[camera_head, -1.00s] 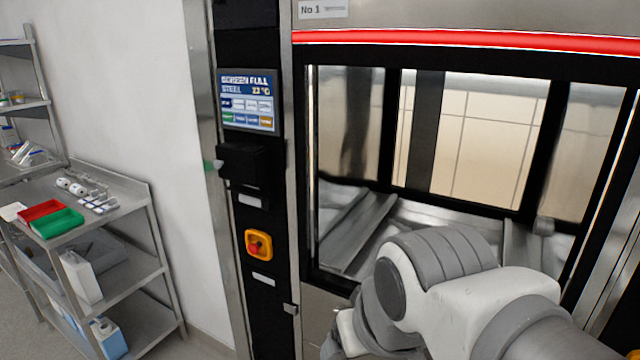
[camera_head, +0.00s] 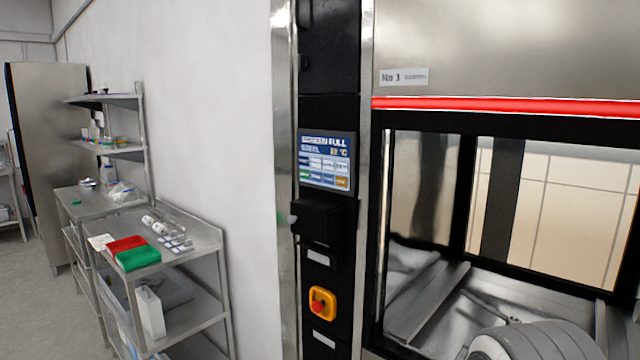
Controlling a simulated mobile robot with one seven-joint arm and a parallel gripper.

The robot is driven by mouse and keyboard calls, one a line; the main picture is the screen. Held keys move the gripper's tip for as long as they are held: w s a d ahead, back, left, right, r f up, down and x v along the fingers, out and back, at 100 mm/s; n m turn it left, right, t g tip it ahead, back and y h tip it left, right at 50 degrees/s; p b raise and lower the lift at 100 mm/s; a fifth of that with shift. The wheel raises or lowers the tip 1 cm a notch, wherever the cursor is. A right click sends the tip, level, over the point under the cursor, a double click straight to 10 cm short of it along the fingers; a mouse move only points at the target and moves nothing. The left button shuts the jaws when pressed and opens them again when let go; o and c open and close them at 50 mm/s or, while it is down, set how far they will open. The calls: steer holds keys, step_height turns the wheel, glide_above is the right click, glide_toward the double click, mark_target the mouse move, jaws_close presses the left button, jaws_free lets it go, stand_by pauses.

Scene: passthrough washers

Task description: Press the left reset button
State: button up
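A red round button on a yellow-orange square housing (camera_head: 322,303) sits low on the black control column left of the washer window. No reset label is readable on it. Above it on the column are a black box-shaped unit (camera_head: 316,220) and a lit touch screen (camera_head: 326,160) with rows of small coloured buttons. Which of these is the left reset button cannot be told. My gripper is out of view; only a grey rounded part of my arm shows at the bottom right, in front of the washer.
The washer (camera_head: 500,60) has a red light strip (camera_head: 500,106) above its glass window. A metal shelf cart (camera_head: 190,275) with a red tray (camera_head: 126,245) and a green tray (camera_head: 138,259) stands at the left by the white wall. Grey floor (camera_head: 28,300) shows at far left.

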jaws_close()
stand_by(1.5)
